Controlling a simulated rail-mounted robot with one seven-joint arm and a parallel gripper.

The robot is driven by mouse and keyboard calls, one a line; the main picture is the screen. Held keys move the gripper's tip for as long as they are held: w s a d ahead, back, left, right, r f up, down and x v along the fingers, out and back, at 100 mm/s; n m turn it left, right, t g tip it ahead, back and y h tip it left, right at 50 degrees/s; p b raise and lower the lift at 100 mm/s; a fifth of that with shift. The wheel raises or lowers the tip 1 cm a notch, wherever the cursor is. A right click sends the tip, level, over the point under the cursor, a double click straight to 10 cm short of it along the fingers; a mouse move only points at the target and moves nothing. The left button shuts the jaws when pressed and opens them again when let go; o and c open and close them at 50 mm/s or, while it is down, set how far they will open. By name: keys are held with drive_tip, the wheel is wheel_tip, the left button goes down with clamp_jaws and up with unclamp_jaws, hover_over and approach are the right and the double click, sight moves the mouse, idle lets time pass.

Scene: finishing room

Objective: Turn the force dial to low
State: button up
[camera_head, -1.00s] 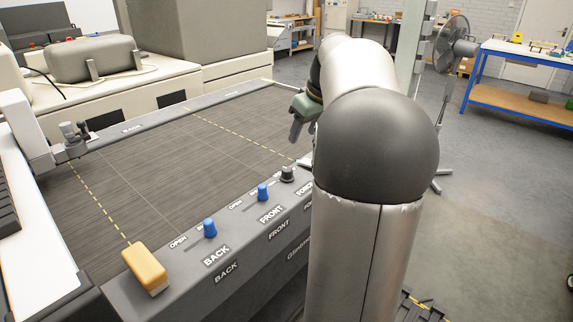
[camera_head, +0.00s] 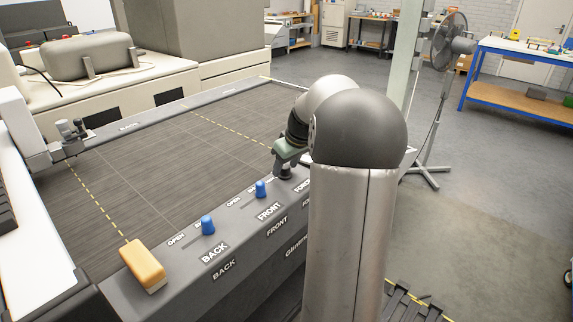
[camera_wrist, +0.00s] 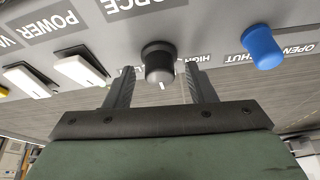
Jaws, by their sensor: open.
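The force dial (camera_wrist: 158,62) is a black round knob with a grey face and a short white mark, below the FORCE label in the wrist view. Its mark points towards the bottom of that picture. A HIGH label (camera_wrist: 194,57) shows just right of the dial; I cannot make out a low label. My gripper (camera_wrist: 159,70) is open, with one finger on each side of the dial and gaps visible between them.
A blue slider knob (camera_wrist: 262,46) stands right of the dial; white rocker switches (camera_wrist: 80,70) lie left. The head view shows blue BACK (camera_head: 208,225) and FRONT (camera_head: 261,188) knobs, a yellow block (camera_head: 143,265) and the dark bed (camera_head: 170,150), mostly clear.

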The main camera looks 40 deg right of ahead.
drive_tip(key=c, duration=1)
drive_tip(key=shift+o, duration=0.2)
drive_tip(key=m, duration=0.2)
drive_tip(key=m+h, duration=0.2)
drive_tip(key=m, duration=0.1)
drive_tip(key=shift+w+a+r+m, duration=0.1)
drive_tip(key=shift+a+m, duration=0.15)
drive_tip(key=shift+m, duration=0.05)
drive_tip(key=m+g+h, duration=0.1)
drive_tip(key=m, duration=0.2)
drive_tip(key=m+g+h, duration=0.1)
drive_tip(key=m, duration=0.2)
drive_tip(key=shift+w, duration=0.1)
drive_tip(key=shift+m, duration=0.3)
drive_tip(key=o, duration=1)
drive_tip(key=shift+c, duration=0.2)
